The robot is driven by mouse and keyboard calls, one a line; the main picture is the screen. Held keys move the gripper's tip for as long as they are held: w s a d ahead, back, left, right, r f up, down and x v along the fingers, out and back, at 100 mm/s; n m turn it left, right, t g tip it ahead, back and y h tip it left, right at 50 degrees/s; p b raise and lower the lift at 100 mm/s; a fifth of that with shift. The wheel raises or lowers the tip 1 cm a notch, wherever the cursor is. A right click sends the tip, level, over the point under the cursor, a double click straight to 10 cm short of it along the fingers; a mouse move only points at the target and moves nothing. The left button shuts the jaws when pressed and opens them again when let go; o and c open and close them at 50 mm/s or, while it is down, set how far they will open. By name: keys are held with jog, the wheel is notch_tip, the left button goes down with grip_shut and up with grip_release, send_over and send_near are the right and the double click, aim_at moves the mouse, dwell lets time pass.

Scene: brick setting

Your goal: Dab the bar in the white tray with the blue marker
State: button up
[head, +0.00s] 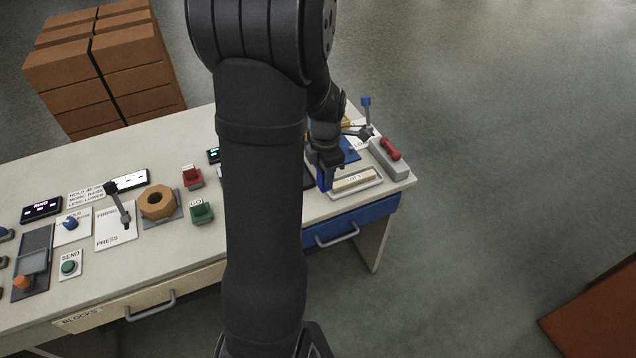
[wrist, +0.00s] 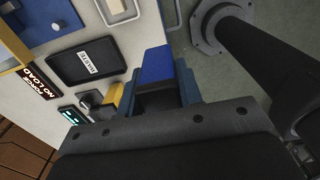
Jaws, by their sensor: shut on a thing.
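My gripper (head: 325,158) is shut on the blue marker (head: 325,180), whose blue body shows below the fingers at the left end of the white tray. In the wrist view the blue marker (wrist: 157,64) sits between the fingers of my gripper (wrist: 158,88). The white tray (head: 362,191) lies near the table's right front corner. A pale tan bar (head: 353,180) with a printed label lies in it. The tray (wrist: 118,20) also shows at the top of the wrist view, apart from the marker there. I cannot tell the marker's height above the table.
A dark holder labelled MARKER (wrist: 88,62) lies empty beside the gripper. A grey block with a red handle (head: 390,149) and a blue-topped lever (head: 366,108) stand behind the tray. A blue drawer (head: 340,230) is below the table edge. My arm hides the table's middle.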

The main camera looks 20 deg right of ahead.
jog(key=w+d+f, duration=0.1)
jog(key=w+d, duration=0.5)
jog(key=d, duration=0.2)
jog(key=shift+f, duration=3)
jog(key=shift+f, duration=0.6)
notch_tip(320, 180, up, 7)
dwell(0.8)
